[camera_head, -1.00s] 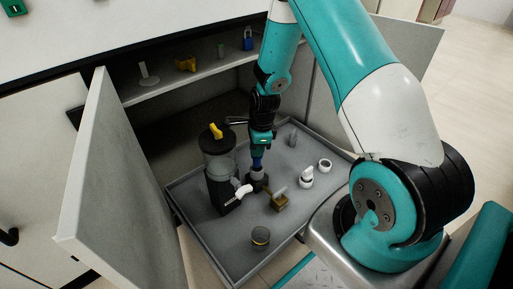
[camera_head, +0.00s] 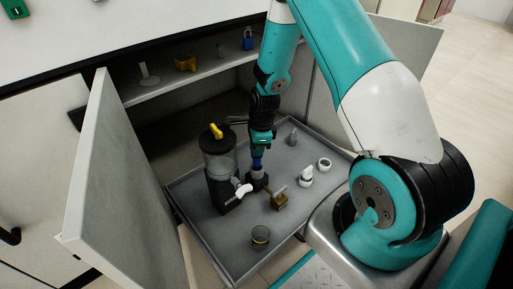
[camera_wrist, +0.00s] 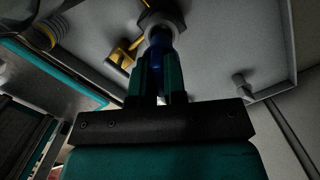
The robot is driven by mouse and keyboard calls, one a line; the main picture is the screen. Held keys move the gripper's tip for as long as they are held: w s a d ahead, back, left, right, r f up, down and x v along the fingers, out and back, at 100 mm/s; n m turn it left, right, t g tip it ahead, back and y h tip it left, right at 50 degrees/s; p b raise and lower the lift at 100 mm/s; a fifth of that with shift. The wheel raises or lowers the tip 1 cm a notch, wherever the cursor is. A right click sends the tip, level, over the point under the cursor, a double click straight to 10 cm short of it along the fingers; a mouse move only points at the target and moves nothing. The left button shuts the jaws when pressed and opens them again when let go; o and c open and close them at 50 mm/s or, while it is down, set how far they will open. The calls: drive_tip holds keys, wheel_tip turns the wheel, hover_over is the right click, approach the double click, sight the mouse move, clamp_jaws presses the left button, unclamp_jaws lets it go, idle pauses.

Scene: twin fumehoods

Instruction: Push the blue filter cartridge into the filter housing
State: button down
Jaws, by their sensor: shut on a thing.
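The blue filter cartridge (camera_head: 257,164) stands upright in my gripper (camera_head: 258,156), with its lower end at the dark filter housing (camera_head: 257,182) on the grey tray. In the wrist view the gripper's teal fingers (camera_wrist: 158,78) are shut on the cartridge (camera_wrist: 160,48). The cartridge's far end meets the six-sided dark housing (camera_wrist: 163,17). How deep the cartridge sits in the housing is hidden.
A black canister with a clear upper part and yellow knob (camera_head: 222,175) stands close left of the housing. A brass valve (camera_head: 279,200), white fittings (camera_head: 306,177) and a small cup (camera_head: 261,237) are on the tray (camera_head: 225,255). An open cabinet door (camera_head: 112,190) bounds the left.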

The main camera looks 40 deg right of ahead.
sight(257, 159)
drive_tip(key=shift+f+b, duration=1.25)
drive_tip(key=shift+f, duration=1.3)
drive_tip(key=c, duration=1.1)
unclamp_jaws()
wheel_tip(257, 159, up, 17)
drive_tip(key=s+d+p, duration=0.1)
drive_tip(key=d+p, duration=0.1)
drive_tip(key=p, duration=0.7)
drive_tip(key=shift+r, duration=0.15)
